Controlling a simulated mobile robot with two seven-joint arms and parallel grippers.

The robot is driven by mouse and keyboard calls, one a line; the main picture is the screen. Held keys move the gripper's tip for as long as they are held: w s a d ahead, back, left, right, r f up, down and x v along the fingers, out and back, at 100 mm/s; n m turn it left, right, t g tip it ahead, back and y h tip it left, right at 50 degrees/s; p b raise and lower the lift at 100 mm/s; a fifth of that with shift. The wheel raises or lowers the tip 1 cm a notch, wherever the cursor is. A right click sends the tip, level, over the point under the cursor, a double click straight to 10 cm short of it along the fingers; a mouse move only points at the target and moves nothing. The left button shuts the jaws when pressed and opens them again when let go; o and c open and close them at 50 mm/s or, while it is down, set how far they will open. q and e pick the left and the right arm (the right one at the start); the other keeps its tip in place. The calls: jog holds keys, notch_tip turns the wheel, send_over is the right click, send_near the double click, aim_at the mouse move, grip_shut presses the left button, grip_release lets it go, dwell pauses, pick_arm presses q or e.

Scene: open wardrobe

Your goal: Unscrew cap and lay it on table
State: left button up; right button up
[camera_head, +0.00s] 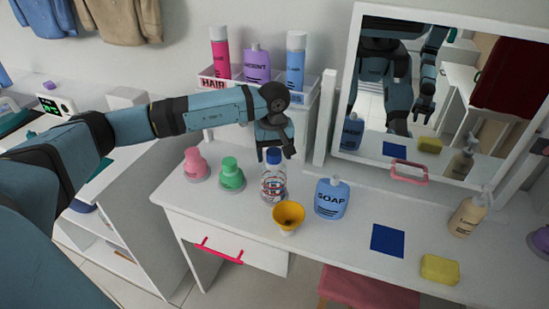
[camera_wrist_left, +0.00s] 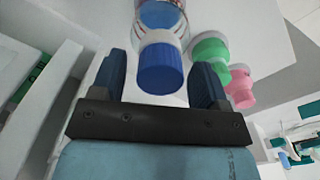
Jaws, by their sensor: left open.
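A clear bottle (camera_head: 272,184) with red and blue markings stands upright on the white table (camera_head: 340,236). Its blue cap (camera_head: 273,156) is on its top. My left gripper (camera_head: 275,152) is above the bottle, at the height of the cap. In the left wrist view, the blue cap (camera_wrist_left: 160,68) shows between the two dark fingers of the open gripper (camera_wrist_left: 162,82), with gaps on both sides. The right gripper cannot be made out, apart from arms reflected in the mirror.
A yellow funnel (camera_head: 288,214) and a blue soap bottle (camera_head: 331,198) stand close to the bottle. Green (camera_head: 231,175) and pink (camera_head: 195,164) containers are on its left. A blue square (camera_head: 387,240) and a yellow sponge (camera_head: 440,268) lie at the right. A mirror (camera_head: 430,100) stands behind.

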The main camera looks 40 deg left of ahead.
pick_arm(q)
jog(key=c, duration=1)
jog(key=n, duration=0.3)
jog(key=shift+n, duration=0.4)
jog(key=n, duration=0.4)
jog(key=shift+r+p, duration=0.1)
jog(key=shift+p, duration=0.3)
jog(key=n+p, duration=0.1)
jog(key=n, duration=0.8)
jog(key=shift+n, duration=0.3)
jog(key=o, duration=1.1)
jog(key=shift+c, duration=0.5)
